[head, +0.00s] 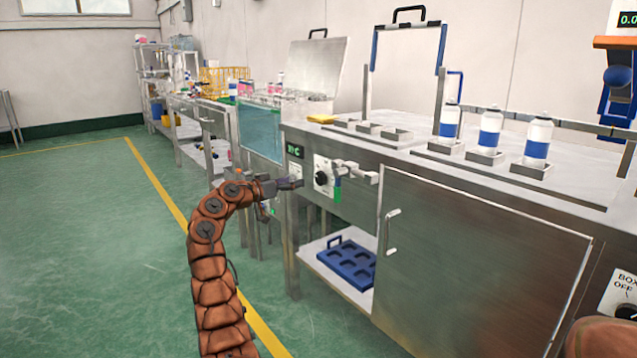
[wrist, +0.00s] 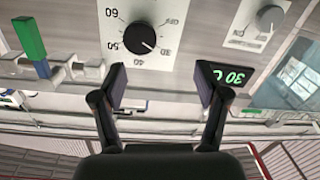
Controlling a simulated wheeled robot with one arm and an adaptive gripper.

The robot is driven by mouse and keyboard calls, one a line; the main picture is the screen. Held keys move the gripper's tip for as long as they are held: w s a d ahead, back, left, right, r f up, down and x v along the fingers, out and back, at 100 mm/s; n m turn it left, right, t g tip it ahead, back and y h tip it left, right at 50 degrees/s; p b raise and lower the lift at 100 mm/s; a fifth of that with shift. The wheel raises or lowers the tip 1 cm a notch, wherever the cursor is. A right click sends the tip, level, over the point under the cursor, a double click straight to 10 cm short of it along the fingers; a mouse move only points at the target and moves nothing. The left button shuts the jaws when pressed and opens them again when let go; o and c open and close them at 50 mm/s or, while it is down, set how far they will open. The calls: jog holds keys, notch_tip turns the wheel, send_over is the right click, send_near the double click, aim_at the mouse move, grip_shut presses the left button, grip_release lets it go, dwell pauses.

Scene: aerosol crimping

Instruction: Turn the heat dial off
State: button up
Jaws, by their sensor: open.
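The heat dial (head: 321,178) is a black knob on a white plate on the bench's front panel. In the wrist view the picture is turned over, and the dial (wrist: 139,39) shows a scale from OFF to 60; its pointer looks to be near 30. My gripper (head: 297,183) is in front of the panel, left of the dial in the head view. In the wrist view my gripper (wrist: 161,80) is open and empty, its fingers apart from the knob. A green display (wrist: 238,76) reads 30 C; it also shows in the head view (head: 295,151).
A valve with a green handle (head: 338,190) sticks out just right of the dial. A grey knob (wrist: 270,18) on another plate shows in the wrist view. A cabinet door handle (head: 391,231) protrudes further right. A blue tray (head: 347,262) lies on the lower shelf.

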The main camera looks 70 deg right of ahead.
aim_at(319, 179)
jog(key=shift+m+g, duration=0.5)
jog(key=shift+g, duration=0.1)
jog(key=shift+s+d+f+b, duration=0.15)
jog(key=shift+s+d+b, duration=1.1)
jog(key=shift+s+d, duration=2.1)
jog(key=c, duration=1.2)
